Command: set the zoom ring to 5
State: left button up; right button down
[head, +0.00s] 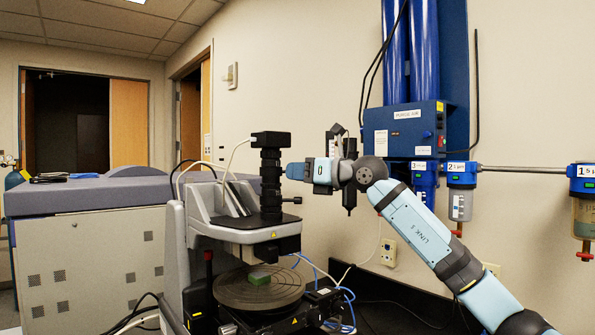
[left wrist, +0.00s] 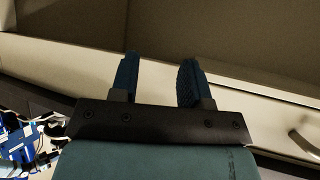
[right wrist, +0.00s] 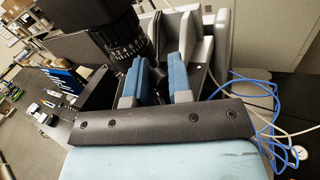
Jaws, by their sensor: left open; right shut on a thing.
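The zoom ring (right wrist: 127,48) is a black ribbed ring with white numbers on the dark optical tube, at upper left in the right wrist view. In the head view the ring (head: 271,168) is on the black upright tube above the stage. My right gripper (right wrist: 160,68) reaches it from the right, with its blue fingers on either side of a small dark part beside the ring. The fingertips partly hide that part. The numbers are too small to tell which is set. My left gripper (left wrist: 158,78) is open and empty, away from the instrument.
A side knob (head: 292,200) sticks out below my right gripper. Blue cables (right wrist: 268,110) hang at the right in the right wrist view. Blue filter equipment (head: 405,130) is on the wall behind.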

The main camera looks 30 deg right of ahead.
jog(key=shift+s+a+m+t+h+b, duration=0.25)
jog(key=shift+m+t+h+b, duration=0.1)
jog(key=shift+m+h, duration=0.3)
jog(key=shift+s+a+m+t+h+b, duration=0.1)
jog(key=shift+s+m+t+h+b, duration=0.3)
jog(key=shift+h, duration=0.45)
jog(key=shift+w, duration=0.15)
jog(key=c, duration=1.1)
grip_release()
jog(key=shift+o, duration=0.2)
